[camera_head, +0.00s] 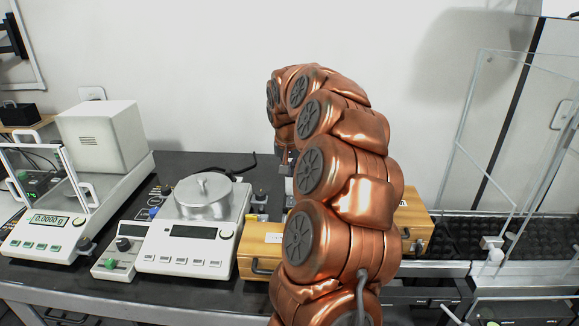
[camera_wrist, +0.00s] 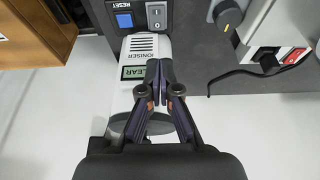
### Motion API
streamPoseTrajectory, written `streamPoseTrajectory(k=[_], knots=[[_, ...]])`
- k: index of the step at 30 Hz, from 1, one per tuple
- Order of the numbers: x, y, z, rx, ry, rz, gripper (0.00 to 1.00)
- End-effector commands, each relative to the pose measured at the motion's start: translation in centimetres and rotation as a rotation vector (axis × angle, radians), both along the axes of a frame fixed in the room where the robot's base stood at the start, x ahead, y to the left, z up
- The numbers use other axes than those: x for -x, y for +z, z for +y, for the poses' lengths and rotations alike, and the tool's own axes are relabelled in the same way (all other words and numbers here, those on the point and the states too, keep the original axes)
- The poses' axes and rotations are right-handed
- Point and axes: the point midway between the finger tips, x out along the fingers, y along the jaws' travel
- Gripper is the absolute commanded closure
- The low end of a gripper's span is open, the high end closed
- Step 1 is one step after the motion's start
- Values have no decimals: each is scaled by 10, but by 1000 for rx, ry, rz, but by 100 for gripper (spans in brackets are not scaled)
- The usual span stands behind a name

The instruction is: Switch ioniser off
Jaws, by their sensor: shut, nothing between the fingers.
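In the wrist view the ioniser (camera_wrist: 141,44) is a white unit with an "IONISER" label and a green display (camera_wrist: 144,72) reading "CLEAR". Above the label, on a dark panel, are a blue reset button (camera_wrist: 124,20) and a rocker switch (camera_wrist: 157,15) with a "0" on it. I cannot tell which side of the rocker is pressed. My gripper (camera_wrist: 158,68) is shut and empty, its dark fingertips in front of the display's right edge, below the switch in the picture. Whether it touches the unit is unclear. In the head view my arm hides much of this area.
In the head view a balance (camera_head: 185,247) with a metal pot (camera_head: 203,198) stands left of my arm. A glass-sided balance (camera_head: 45,235) is further left. A wooden box (camera_head: 262,244) lies partly behind my arm. A clear-panelled enclosure (camera_head: 480,130) stands at right.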

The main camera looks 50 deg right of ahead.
Motion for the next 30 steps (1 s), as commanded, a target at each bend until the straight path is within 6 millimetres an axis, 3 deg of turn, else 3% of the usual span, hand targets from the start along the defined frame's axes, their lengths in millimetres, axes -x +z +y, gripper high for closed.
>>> streamPoseTrajectory(k=[15, 21, 30], knots=[[-15, -82, -17, -4, 1, 2, 100], [-15, -96, -18, -3, 1, 1, 100], [-16, -98, -19, -2, 1, 1, 100]])
